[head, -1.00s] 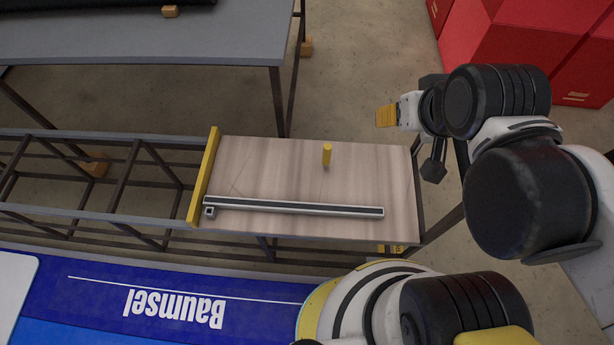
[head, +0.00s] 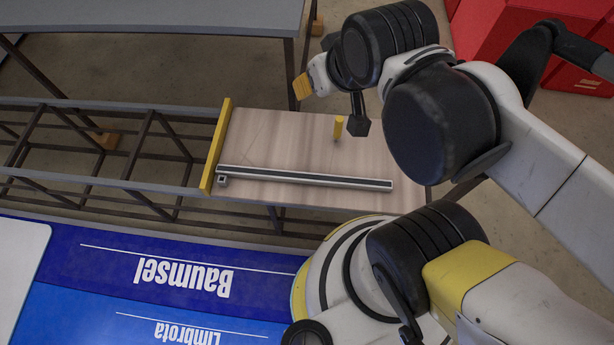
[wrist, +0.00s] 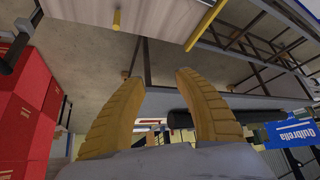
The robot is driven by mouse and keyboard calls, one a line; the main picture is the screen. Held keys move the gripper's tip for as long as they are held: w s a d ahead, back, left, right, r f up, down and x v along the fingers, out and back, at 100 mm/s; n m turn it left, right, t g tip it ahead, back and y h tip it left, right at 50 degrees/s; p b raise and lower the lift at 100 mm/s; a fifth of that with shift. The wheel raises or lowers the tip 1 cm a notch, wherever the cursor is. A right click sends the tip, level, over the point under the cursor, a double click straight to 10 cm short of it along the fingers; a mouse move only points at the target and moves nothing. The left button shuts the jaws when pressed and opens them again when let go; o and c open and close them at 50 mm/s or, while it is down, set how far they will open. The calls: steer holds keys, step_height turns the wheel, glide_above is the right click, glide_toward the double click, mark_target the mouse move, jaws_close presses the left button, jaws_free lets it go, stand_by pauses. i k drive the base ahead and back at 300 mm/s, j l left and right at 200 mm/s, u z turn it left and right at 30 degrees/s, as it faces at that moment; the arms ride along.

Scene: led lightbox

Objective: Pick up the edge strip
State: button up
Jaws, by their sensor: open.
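The edge strip (head: 305,179) is a long thin bar with a dark top and pale sides. It lies flat along the near side of a wooden board (head: 285,130) in the head view. I cannot make it out in the wrist view. My gripper (head: 301,87) is beyond the far edge of the board, apart from the strip. In the wrist view its two yellow fingers (wrist: 158,80) are spread, with nothing between them.
A short yellow peg (head: 338,127) stands on the board, near my arm. A yellow bar (head: 216,145) edges the board's left end, beside an open metal frame (head: 90,160). A grey table (head: 150,15) stands behind. Red boxes (wrist: 22,110) are at one side.

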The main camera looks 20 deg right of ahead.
mark_target(232, 171)
steer(key=k+l+z, duration=0.1)
steer(key=k, duration=0.3)
steer(key=k+l+z, duration=0.1)
steer(key=k, duration=0.3)
steer(key=k+l+z, duration=0.15)
steer(key=k+l, duration=0.15)
steer(key=k, duration=0.1)
